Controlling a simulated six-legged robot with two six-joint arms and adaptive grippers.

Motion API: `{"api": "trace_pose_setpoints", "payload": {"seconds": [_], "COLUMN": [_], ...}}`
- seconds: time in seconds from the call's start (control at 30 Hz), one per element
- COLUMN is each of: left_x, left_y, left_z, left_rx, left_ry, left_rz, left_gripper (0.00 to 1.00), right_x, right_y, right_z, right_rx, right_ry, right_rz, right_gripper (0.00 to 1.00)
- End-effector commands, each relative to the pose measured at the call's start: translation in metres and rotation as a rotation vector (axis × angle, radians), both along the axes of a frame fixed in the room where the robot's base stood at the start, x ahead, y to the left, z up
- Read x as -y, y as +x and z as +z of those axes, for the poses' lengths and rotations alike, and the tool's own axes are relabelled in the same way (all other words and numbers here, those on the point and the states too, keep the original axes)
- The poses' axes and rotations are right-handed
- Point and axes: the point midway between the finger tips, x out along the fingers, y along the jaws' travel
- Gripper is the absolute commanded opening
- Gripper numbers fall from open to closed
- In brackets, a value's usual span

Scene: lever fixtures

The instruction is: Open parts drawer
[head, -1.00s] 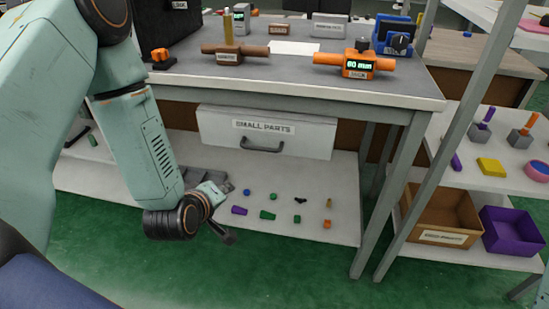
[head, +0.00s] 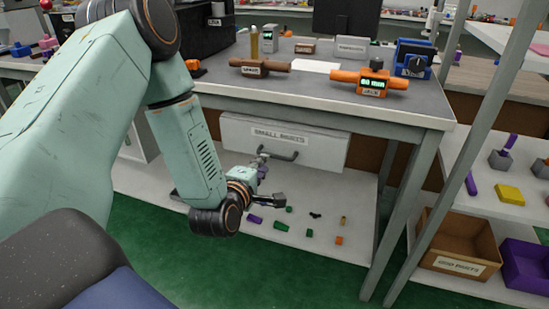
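The parts drawer (head: 325,150) is a white-fronted drawer under the grey workbench, labelled SMALL PARTS. Its front sits under the bench top and looks shut. Its dark bar handle (head: 285,156) is at the lower middle of the front. My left gripper (head: 270,180) is just below and in front of the handle, with its fingers spread apart and nothing between them. One finger overlaps the left end of the handle in the picture; I cannot tell whether it touches. My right gripper is out of view.
A lower shelf (head: 345,200) under the drawer carries several small coloured parts. An orange jack (head: 368,84) and a brown bar fixture (head: 258,67) stand on the bench top. Bench legs and a shelf rack with bins (head: 460,240) stand right. Green floor is open in front.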

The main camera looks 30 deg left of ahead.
Motion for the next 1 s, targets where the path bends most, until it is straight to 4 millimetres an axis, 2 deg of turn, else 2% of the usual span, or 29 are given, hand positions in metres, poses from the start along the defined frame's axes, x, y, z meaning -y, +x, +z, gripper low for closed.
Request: {"api": "trace_pose_setpoints", "payload": {"seconds": [0.3,0.5,0.87,1.0], "left_x": [-0.008,-0.010,-0.010,-0.010], "left_y": [0.045,0.064,0.069,0.069], "left_z": [-0.011,-0.016,-0.016,-0.016], "left_rx": [0.002,-0.001,-0.003,-0.003], "left_ry": [0.005,0.003,0.003,0.003], "left_rz": [-0.005,-0.005,-0.006,-0.006], "left_gripper": [0.20,0.20,0.20,0.08], "right_x": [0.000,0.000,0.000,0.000], "right_y": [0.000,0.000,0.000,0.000], "right_z": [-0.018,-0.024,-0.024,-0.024], "right_rx": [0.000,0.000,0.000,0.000], "right_ry": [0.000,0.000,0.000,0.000], "right_rz": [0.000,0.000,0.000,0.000], "right_gripper": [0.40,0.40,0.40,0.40]}}
